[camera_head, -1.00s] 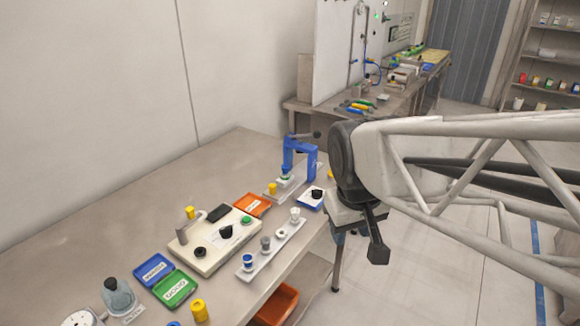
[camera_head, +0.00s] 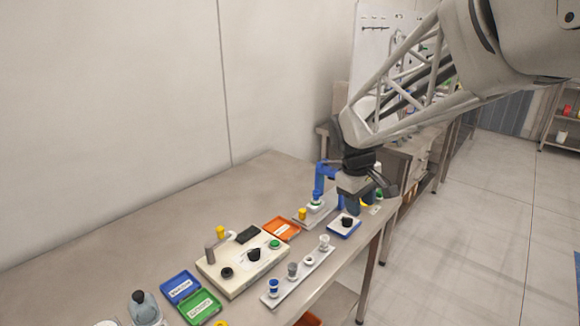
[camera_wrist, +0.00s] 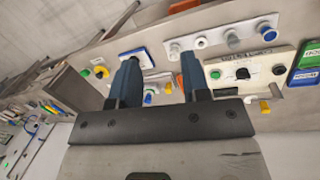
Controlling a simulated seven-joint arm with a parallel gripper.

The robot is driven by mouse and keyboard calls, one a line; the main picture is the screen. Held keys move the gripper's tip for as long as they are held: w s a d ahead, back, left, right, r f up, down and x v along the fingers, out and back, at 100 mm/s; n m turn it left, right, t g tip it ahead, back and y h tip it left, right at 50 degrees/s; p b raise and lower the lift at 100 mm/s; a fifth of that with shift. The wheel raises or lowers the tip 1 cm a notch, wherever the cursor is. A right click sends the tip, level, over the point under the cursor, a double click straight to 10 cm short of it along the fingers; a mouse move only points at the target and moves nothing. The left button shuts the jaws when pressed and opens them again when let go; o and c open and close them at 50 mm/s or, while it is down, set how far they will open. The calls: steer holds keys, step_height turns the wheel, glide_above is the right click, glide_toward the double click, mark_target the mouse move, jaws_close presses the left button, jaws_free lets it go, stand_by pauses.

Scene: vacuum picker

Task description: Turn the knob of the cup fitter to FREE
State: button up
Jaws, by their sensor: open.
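A blue upright press-like frame (camera_head: 320,180) stands at the far end of the bench, partly hidden by my arm. In front of it is a small white plate with a blue edge (camera_head: 344,231), carrying a black knob (camera_head: 347,221). The knob also shows in the wrist view (camera_wrist: 132,52), by the left fingertip. I cannot read its marks or tell its setting. My gripper (camera_head: 354,205) is just above and behind the plate, fingers apart and empty. Its two dark blue fingers show in the wrist view (camera_wrist: 156,66), with a clear gap between them.
A beige box (camera_head: 232,277) with another black knob (camera_head: 254,254) lies nearer. A white strip with several small cups (camera_head: 282,293) runs along the bench edge. Orange (camera_head: 282,229), blue (camera_head: 180,286) and green (camera_head: 199,306) trays lie around. Bare bench lies toward the wall.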

steer(key=w+d+f+n+g+h, duration=0.1)
steer(key=w+f+n, duration=0.4)
steer(key=w, duration=0.9)
steer(key=n+h, duration=0.1)
steer(key=n, duration=0.1)
glide_toward(347, 218)
steer(key=shift+w+d+f+g, duration=0.1)
steer(key=shift+w+f+g, duration=0.1)
steer(key=shift+f, duration=0.15)
steer(key=shift+w+d+f+g, duration=0.1)
steer(key=shift+f+g, duration=0.1)
steer(key=shift+f, duration=0.15)
steer(key=shift+f, duration=0.1)
steer(key=shift+x, duration=3.8)
steer(key=shift+s+d, duration=0.1)
jaws_close()
